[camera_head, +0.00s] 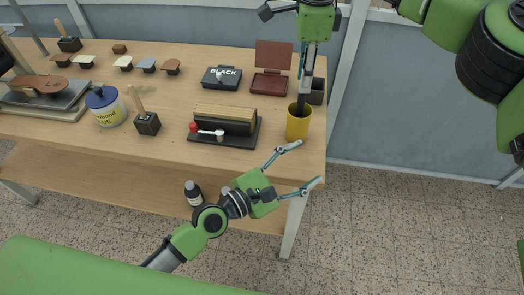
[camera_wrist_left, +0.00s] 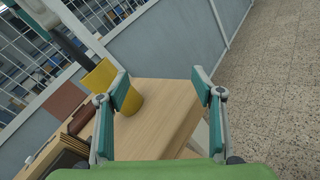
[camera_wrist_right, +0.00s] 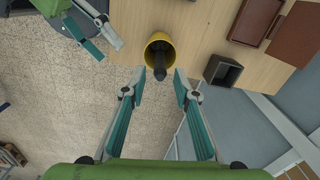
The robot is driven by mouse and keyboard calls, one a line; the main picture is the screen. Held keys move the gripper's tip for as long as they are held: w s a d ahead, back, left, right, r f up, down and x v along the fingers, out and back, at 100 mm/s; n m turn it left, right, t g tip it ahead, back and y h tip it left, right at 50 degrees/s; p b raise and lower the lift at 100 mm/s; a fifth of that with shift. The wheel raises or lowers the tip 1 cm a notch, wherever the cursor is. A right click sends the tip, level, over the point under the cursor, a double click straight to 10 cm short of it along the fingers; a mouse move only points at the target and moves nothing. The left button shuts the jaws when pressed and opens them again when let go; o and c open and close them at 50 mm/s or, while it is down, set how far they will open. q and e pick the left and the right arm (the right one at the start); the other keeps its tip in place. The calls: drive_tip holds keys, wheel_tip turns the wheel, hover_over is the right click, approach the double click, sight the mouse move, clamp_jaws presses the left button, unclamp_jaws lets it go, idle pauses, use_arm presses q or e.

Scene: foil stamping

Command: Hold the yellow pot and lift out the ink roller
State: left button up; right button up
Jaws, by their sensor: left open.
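The yellow pot (camera_head: 298,128) stands upright at the table's right front corner, and it also shows in the left wrist view (camera_wrist_left: 128,102) and the right wrist view (camera_wrist_right: 150,45). The dark ink roller (camera_wrist_right: 166,52) stands in the pot with its handle sticking up; its lower part is hidden inside. My left gripper (camera_head: 305,165) is open and empty in front of the pot, beyond the table's front edge and apart from the pot. My right gripper (camera_wrist_right: 160,78) is above the pot, partly open. The handle's top is near one fingertip; I cannot tell whether they touch.
A dark square holder (camera_head: 316,91) stands behind the pot. A block on a dark base (camera_head: 225,122) lies left of it. A black ink pad (camera_head: 221,78) and an open brown case (camera_head: 270,84) are farther back. Bottles stand on the lower shelf (camera_head: 150,180). Floor right of the table is clear.

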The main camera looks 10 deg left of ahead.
sight(298, 124)
use_arm(q)
drive_tip(key=a+n, duration=0.2)
drive_tip(key=a, duration=0.1)
drive_tip(key=w+a+n+t+y, duration=0.1)
drive_tip(key=a+n, duration=0.1)
drive_tip(key=a, duration=0.1)
drive_tip(key=w+a+n+t, duration=0.1)
drive_tip(key=a+n, duration=0.2)
drive_tip(key=a, duration=0.1)
drive_tip(key=shift+w+f+y, duration=0.2)
drive_tip(key=shift+y, duration=0.2)
drive_tip(key=shift+w+d, duration=0.3)
drive_tip(key=shift+w, duration=0.2)
drive_tip(key=x, duration=1.2)
drive_tip(key=shift+w+d, duration=0.2)
drive_tip(key=shift+w, duration=0.05)
drive_tip(key=c, duration=1.2)
use_arm(e)
drive_tip(key=shift+o, duration=0.6)
